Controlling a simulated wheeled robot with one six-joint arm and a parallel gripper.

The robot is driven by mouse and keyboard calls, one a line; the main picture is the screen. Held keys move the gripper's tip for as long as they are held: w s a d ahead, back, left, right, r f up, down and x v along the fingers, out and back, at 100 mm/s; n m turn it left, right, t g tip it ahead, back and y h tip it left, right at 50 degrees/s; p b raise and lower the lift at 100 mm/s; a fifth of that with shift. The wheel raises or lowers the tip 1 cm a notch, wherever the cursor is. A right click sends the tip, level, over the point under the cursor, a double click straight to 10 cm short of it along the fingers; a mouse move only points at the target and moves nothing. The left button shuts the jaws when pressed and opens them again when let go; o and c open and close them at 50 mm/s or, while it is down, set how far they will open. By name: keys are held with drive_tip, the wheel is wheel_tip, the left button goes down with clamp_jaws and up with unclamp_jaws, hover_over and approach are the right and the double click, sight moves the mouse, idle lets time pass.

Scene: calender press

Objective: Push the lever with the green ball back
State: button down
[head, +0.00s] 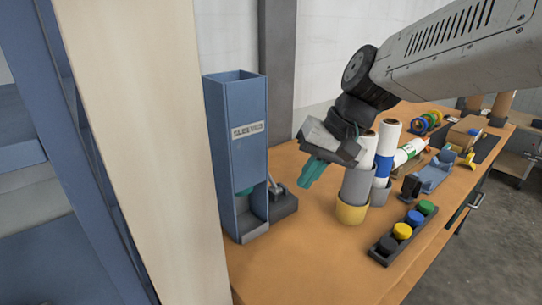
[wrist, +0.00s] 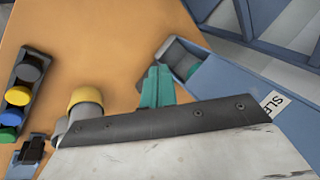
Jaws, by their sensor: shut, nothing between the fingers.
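I cannot make out a lever with a green ball in either view. A dark grey block (head: 283,204) with a short lighter grey part on top stands at the right foot of a tall blue box; no green ball shows on it. A small green shape (head: 245,191) shows in the low opening of the blue box, and a green patch (wrist: 192,70) shows there in the wrist view; I cannot tell what it is. My gripper (head: 306,177) has teal fingers, shut and empty, above the table right of the block. The fingers (wrist: 157,82) also show in the wrist view.
The tall blue box (head: 233,140) stands at the table's left. White rolls in grey and yellow holders (head: 352,212) stand just right of my gripper. A tray of coloured caps (head: 384,247) lies near the front edge. The table's (head: 300,262) front left is clear.

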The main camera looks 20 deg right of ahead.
drive_tip(key=w+d+f+m+t+y, duration=0.1)
drive_tip(key=w+d+m+t, duration=0.15)
drive_tip(key=w, duration=0.75)
drive_tip(key=w+d+f+m+t+y, duration=0.15)
drive_tip(key=w+d+m, duration=0.25)
drive_tip(key=w, duration=0.6)
drive_tip(key=x, duration=0.9)
drive_tip(key=shift+a+f, duration=0.25)
drive_tip(key=shift+n, duration=0.25)
drive_tip(key=shift+w+a+f, duration=0.2)
drive_tip(key=shift+w+f, duration=0.35)
drive_tip(key=shift+w, duration=0.1)
drive_tip(key=shift+r, duration=0.1)
